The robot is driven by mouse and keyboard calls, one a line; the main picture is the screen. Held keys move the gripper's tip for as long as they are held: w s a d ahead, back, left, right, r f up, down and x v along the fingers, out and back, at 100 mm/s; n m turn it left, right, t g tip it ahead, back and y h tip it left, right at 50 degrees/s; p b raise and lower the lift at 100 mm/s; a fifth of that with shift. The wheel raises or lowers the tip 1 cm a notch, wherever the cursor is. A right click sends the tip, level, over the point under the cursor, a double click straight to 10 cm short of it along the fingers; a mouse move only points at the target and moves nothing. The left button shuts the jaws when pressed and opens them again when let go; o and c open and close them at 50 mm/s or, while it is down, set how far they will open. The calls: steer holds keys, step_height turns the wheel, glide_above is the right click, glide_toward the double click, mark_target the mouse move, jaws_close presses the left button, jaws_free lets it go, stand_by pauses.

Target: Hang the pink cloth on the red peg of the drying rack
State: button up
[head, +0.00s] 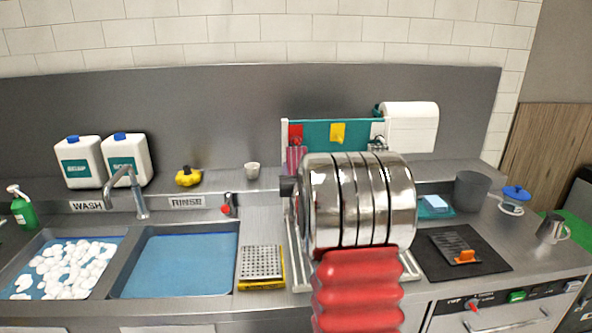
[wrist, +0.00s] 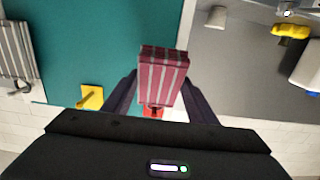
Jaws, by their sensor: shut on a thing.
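The pink cloth (wrist: 164,72), striped with pale lines, is between the two dark fingers of my gripper (wrist: 160,84) in the wrist view. My gripper is shut on it. In the head view the cloth (head: 297,159) is upright just below the red plate (head: 296,131) of the drying rack (head: 316,132). The red peg (wrist: 152,111) shows in the wrist view right at the cloth's edge, partly hidden by it. I cannot tell whether the cloth's loop is around the peg. My arm hides most of my gripper in the head view.
The rack's yellow peg (wrist: 91,97) is beside my gripper. A grey striped cloth (wrist: 15,50) hangs at the rack's other end. A paper towel roll (head: 412,127) stands right of the rack.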

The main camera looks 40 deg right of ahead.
steer(key=o, duration=1.3)
steer(key=shift+s, duration=0.1)
steer(key=v, duration=1.3)
steer(key=shift+s+a, duration=0.25)
